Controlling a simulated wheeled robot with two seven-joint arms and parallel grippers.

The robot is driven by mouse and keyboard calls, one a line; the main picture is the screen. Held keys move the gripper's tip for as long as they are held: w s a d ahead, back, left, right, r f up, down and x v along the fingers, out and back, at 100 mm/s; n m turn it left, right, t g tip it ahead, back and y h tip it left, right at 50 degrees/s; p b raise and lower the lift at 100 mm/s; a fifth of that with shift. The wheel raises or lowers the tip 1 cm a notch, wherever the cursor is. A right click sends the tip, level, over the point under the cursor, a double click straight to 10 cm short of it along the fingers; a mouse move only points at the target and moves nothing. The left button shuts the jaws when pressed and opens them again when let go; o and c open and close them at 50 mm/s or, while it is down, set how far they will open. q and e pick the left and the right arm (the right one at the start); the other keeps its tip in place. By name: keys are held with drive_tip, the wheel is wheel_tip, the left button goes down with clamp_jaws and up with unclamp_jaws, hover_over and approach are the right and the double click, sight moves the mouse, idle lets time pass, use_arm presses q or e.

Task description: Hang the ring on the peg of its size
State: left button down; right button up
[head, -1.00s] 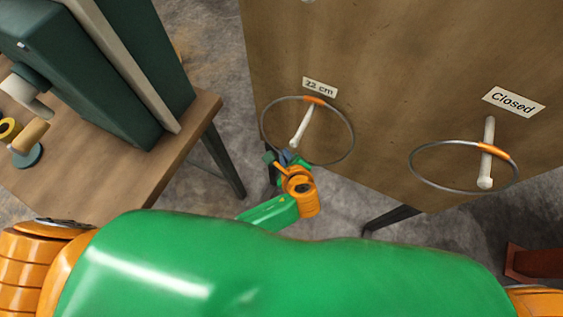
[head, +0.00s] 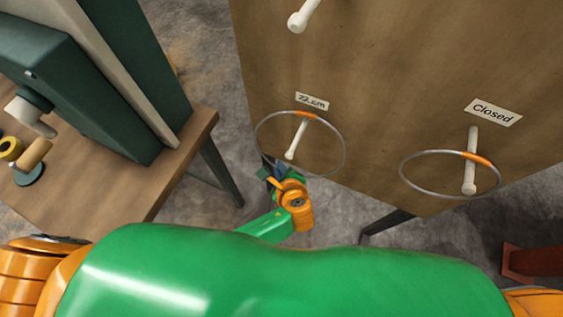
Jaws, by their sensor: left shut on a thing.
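The ring (head: 306,115), a thin grey hoop with an orange section at the top, is at the lower-left white peg (head: 297,139) under the label "22 cm" (head: 312,101). The peg shows within the hoop, and the orange section lies across its base end; I cannot tell whether the ring rests on it. My left gripper (head: 268,172) is shut on the ring's lower-left rim, partly hidden by its own orange wrist. My right gripper is not in view.
A similar ring (head: 479,159) hangs on the peg (head: 471,175) labelled "Closed" (head: 494,112) at the right. Another white peg (head: 303,16) is higher on the wooden board (head: 390,70). A wooden table (head: 110,190) with a dark green case (head: 75,90) stands at left.

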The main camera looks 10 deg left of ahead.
use_arm(q)
drive_tip(key=s+a+p, duration=0.2)
drive_tip(key=s+p, duration=0.1)
drive_tip(key=s, duration=0.5)
drive_tip(key=shift+s+a+p, duration=0.25)
drive_tip(key=shift+a+p, duration=0.1)
drive_tip(key=shift+p, duration=0.05)
drive_tip(key=w+d+f+t+h+b, duration=0.1)
drive_tip(key=w+d+t+h+b, duration=0.1)
drive_tip(key=w+b, duration=0.7)
drive_tip(key=shift+w+d+f+m+t, duration=0.15)
drive_tip(key=shift+w+d+m+t, duration=0.05)
drive_tip(key=shift+d+m+t, duration=0.25)
idle(0.4)
